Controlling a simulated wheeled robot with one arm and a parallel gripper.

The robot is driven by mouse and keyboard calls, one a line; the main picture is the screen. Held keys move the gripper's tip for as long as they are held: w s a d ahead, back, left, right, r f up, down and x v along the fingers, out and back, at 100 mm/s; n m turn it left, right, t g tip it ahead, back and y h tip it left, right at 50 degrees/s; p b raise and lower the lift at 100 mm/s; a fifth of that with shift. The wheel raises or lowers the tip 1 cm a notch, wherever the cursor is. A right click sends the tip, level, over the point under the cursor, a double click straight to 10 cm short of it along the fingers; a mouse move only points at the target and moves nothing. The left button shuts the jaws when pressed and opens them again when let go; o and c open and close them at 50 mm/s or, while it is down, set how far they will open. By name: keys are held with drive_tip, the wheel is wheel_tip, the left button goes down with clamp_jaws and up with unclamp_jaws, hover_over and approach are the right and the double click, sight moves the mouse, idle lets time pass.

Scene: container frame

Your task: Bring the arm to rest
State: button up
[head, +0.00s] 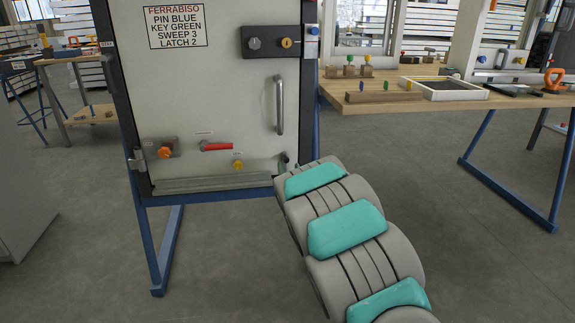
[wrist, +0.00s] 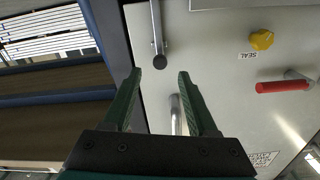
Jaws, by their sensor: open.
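My gripper (wrist: 160,82) shows in the wrist view with its two green fingers apart and nothing held between them. It is in front of the pale panel (head: 220,85), close to the panel's edge. A metal bar with a dark round end (wrist: 157,45) is beyond the fingertips. Part of a vertical metal handle (wrist: 175,115) shows between the fingers, behind them; the handle also shows in the head view (head: 279,105). I cannot tell whether a finger touches it.
The panel carries a red lever (head: 216,146), a yellow knob (head: 238,165) and an orange knob (head: 165,152). A blue-legged wooden table (head: 440,100) with pegs, a tray (head: 444,90) and tools stands at the right. Grey floor (head: 225,265) is clear in front.

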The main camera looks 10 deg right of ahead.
drive_tip(key=shift+s, duration=0.75)
drive_tip(key=shift+r, duration=0.1)
drive_tip(key=s+n+g, duration=0.1)
drive_tip(key=s+g, duration=0.9)
drive_tip(key=s, duration=2)
drive_tip(key=s+f+n+g, duration=0.1)
drive_tip(key=s+g, duration=0.8)
drive_tip(key=s, duration=2.2)
drive_tip(key=shift+f+g, duration=0.25)
drive_tip(key=shift+g, duration=0.15)
